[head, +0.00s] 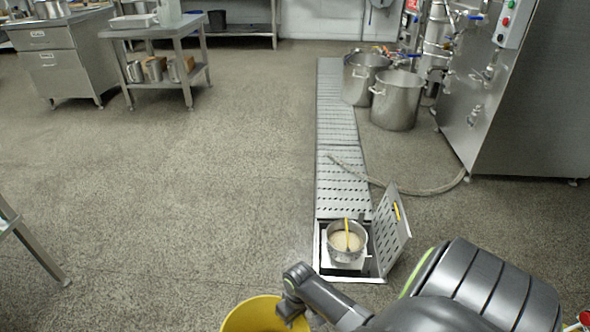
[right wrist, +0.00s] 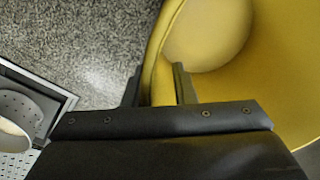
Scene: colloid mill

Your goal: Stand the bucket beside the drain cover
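The yellow bucket (head: 252,316) is at the bottom edge of the head view, partly cut off. It fills much of the right side of the right wrist view (right wrist: 290,60). My right gripper (head: 290,308) is at its rim. In the right wrist view the fingers (right wrist: 158,88) flank the bucket wall, one outside and one inside, and look shut on it. I cannot tell whether the bucket touches the floor. The perforated drain cover (head: 391,236) stands tilted up at the right side of the open drain pit, right of and beyond the bucket. My left gripper is out of view.
A metal pot (head: 347,251) with pale contents and a yellow-handled tool sits in the open pit. A perforated channel (head: 340,130) runs back from it. A hose (head: 400,188) crosses the floor. Large pots (head: 397,105) stand by the machine. Floor left of the channel is clear.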

